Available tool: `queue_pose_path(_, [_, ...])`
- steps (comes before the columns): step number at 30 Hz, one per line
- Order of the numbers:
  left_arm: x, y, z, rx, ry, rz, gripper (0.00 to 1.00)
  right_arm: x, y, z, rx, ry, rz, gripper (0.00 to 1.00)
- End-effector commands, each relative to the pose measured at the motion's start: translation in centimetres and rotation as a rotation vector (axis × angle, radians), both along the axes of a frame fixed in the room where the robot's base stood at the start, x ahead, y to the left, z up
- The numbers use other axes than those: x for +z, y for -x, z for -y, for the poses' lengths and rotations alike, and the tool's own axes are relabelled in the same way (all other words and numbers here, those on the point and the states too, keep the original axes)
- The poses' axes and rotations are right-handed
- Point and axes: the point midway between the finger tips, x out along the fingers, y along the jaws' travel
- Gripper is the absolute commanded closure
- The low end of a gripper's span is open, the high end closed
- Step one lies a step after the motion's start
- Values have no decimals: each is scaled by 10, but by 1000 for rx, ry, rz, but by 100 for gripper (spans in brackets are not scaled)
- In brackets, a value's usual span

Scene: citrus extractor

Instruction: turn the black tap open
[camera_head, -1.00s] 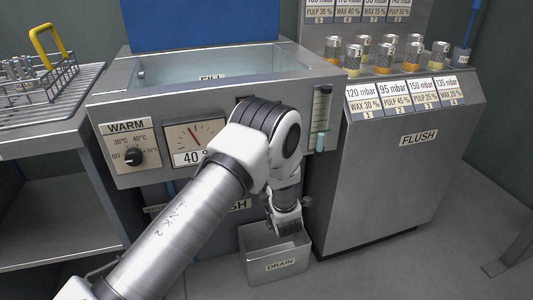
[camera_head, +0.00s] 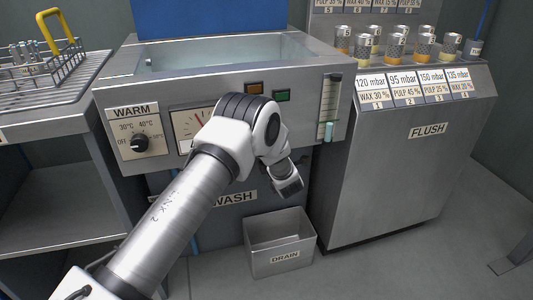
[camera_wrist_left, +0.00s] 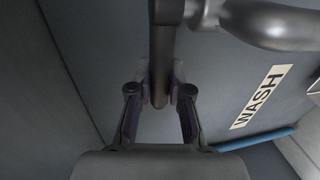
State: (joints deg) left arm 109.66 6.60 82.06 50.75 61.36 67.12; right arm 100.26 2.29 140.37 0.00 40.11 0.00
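The black tap shows in the left wrist view as a dark, straight bar (camera_wrist_left: 162,45), seen lengthwise from the top edge down between my fingertips. My left gripper (camera_wrist_left: 161,84) has a finger on each side of this bar, and its pads appear to touch it, so it looks shut on the bar. A curved grey metal pipe (camera_wrist_left: 275,25) runs beside it at the upper right. In the head view my left arm reaches to the front of the wash unit; its fingers and the tap are hidden behind the arm. My right gripper is not in view.
The WASH label (camera_head: 234,198) is on the panel below the steel basin (camera_head: 230,60). An open DRAIN bin (camera_head: 280,256) stands on the floor beneath. A WARM dial (camera_head: 139,143) is at left, and the FLUSH cabinet (camera_head: 395,180) at right. A blue pipe (camera_wrist_left: 258,139) runs below the wash panel.

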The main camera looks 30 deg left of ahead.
Motion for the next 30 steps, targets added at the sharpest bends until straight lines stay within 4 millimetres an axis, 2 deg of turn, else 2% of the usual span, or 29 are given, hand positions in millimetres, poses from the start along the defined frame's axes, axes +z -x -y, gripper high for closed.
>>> queue_pose_path(10, [0,1,1,15,0,0,100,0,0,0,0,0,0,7])
queue_pose_path(16, [0,3,5,83,-1,1,100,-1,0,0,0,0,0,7])
queue_pose_path(23, [-2,8,14,239,1,2,100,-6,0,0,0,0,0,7])
queue_pose_path(30, [-6,13,26,444,2,3,100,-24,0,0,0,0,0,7])
